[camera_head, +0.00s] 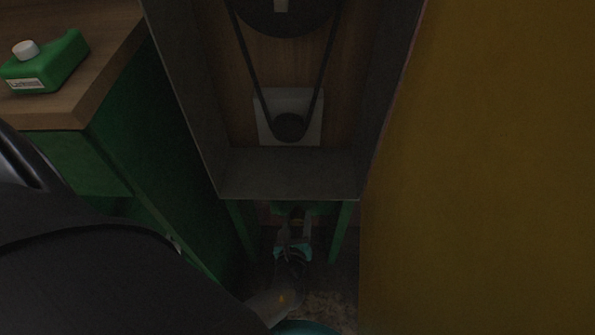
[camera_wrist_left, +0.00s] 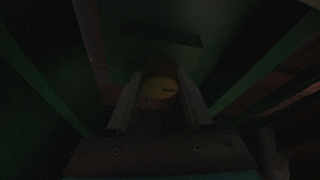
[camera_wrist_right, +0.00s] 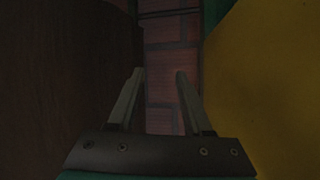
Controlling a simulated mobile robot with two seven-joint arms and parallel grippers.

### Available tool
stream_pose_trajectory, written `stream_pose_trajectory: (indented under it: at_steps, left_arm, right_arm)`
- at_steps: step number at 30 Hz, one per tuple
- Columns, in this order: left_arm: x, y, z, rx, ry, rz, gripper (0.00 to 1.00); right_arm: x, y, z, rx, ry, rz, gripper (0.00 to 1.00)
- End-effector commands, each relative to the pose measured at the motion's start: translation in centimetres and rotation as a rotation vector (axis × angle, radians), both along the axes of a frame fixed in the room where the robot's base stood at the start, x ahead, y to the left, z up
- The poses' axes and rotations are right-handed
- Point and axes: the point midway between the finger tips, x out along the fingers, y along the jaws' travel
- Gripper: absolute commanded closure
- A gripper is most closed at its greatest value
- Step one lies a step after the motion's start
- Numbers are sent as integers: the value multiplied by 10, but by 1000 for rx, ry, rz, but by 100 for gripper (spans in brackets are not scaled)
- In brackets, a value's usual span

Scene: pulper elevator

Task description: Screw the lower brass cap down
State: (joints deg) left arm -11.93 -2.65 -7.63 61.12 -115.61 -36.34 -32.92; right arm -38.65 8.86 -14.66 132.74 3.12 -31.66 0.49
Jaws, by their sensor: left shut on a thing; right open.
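The lower brass cap (camera_wrist_left: 160,88) shows as a dim yellow disc in the left wrist view, between the two fingers of my left gripper (camera_wrist_left: 157,95). The fingers are shut on it from both sides. In the head view, my left gripper (camera_head: 294,228) reaches in low under the grey metal housing, between green legs. The cap is too dark to make out clearly there. My right gripper (camera_wrist_right: 153,80) is open and empty in the right wrist view, with its fingers well apart.
A belt (camera_head: 318,75) runs inside the housing (camera_head: 290,178) above the left gripper. A yellow panel (camera_head: 480,170) closes the right side. A green cabinet (camera_head: 140,140) stands on the left, with a green canister (camera_head: 45,65) on top. Brickwork (camera_wrist_right: 165,60) lies ahead of the right gripper.

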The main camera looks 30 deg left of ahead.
Motion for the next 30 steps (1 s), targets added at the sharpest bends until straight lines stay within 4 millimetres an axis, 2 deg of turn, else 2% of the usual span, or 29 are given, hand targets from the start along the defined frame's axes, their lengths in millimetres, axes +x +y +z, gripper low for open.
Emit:
stream_pose_trajectory:
  at_steps: [6, 15, 30]
  left_arm:
    - [2, 0, 2, 139, 84, 2, 100]
    - [2, 0, 1, 291, 175, 2, 100]
    - [2, 1, 1, 357, 214, 3, 100]
  right_arm:
    - [-4, -13, -2, -57, 102, -10, 50]
    - [-8, -20, -6, -90, 166, -16, 50]
    - [-10, -22, -7, -98, 182, -17, 50]
